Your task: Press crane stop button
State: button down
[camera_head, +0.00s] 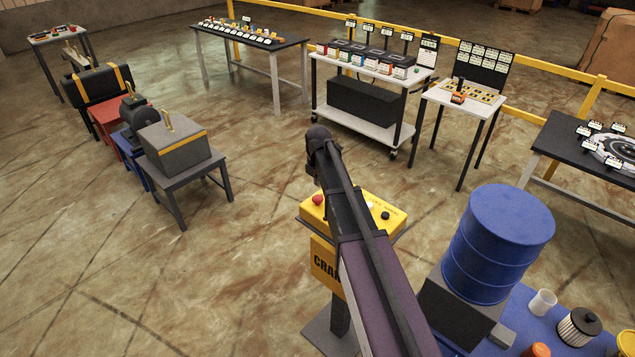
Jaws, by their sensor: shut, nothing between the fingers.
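The crane control box (343,279) is yellow and stands on a dark pedestal, with part of the word "CRANE" on its front. A red button (317,199), likely the stop button, shows at the left of its top panel (391,202). A white button (368,201) and a black button (385,215) show to the right. My arm crosses over the middle of the panel and hides part of it. My gripper's fingers cannot be made out; the arm hides that region.
A grey case (176,147) sits on a small table at left. A white cart (372,125) and other tables stand behind. The floor left of the pedestal is clear.

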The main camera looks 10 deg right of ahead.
aim_at(318, 199)
jog(key=shift+w+d+f+b, duration=0.1)
jog(key=shift+w+f+b, duration=0.15)
jog(key=shift+f+b, duration=1.35)
jog(key=shift+w+f+b, duration=0.2)
jog(key=shift+f+b, duration=1.25)
jog(key=shift+f, duration=0.25)
jog(key=shift+f+b, duration=1)
jog(key=shift+b, duration=0.05)
jog(key=shift+s, duration=0.15)
jog(key=shift+r, duration=0.1)
jog(key=shift+r+p, duration=0.4)
jog(key=shift+p, duration=0.2)
notch_tip(318, 199, up, 13)
jog(key=s+p, duration=0.1)
jog(key=p, duration=1.2)
jog(key=shift+s, duration=0.4)
